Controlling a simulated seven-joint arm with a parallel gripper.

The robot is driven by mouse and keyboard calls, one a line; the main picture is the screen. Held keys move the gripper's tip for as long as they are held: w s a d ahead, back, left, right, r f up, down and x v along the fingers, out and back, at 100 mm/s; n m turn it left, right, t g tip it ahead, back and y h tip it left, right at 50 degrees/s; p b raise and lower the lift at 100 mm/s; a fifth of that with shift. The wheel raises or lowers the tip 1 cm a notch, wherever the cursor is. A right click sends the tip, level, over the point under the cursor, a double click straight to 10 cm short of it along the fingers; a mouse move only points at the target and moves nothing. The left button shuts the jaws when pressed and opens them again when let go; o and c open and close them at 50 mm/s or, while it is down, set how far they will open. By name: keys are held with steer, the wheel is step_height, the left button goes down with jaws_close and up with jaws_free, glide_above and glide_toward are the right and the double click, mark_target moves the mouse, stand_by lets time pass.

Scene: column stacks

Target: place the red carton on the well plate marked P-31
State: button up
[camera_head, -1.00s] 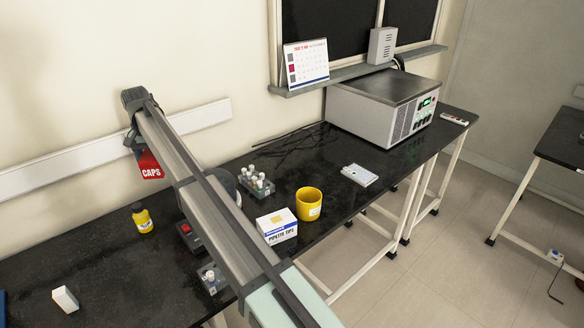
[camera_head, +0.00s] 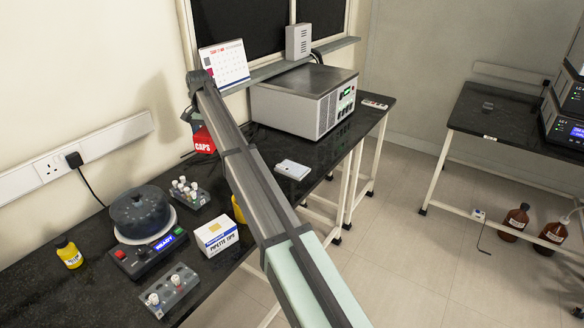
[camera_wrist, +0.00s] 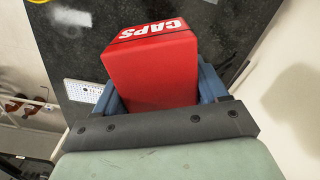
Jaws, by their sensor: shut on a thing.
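The red carton (camera_head: 203,141), printed CAPS, is held in the air over the back of the black bench. My gripper (camera_wrist: 160,82) is shut on it, with a blue finger on each side in the wrist view. In the head view the arm partly hides the fingers. A white well plate (camera_head: 292,169) lies flat on the bench, to the right of the carton and in front of the grey instrument. The plate also shows in the wrist view (camera_wrist: 82,90), left of the carton and partly covered by the gripper. Its marking is too small to read.
A large grey instrument (camera_head: 305,97) stands behind the plate. A tube rack (camera_head: 187,194), a pipette tips box (camera_head: 216,235) and a round dark-lidded device (camera_head: 140,213) stand to the left. A yellow cup (camera_head: 238,209) is mostly hidden by my arm. The bench around the plate is clear.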

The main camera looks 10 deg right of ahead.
steer(key=w+d+m, duration=0.2)
steer(key=w+d, duration=0.1)
steer(key=d, duration=1.2)
steer(key=m, duration=0.3)
glide_above(292, 166)
steer(key=shift+s+f, duration=0.15)
steer(key=shift+f, duration=7.35)
steer(key=shift+f, duration=0.15)
steer(key=o, duration=1.1)
step_height(292, 166, up, 12)
steer(key=shift+r, duration=0.15)
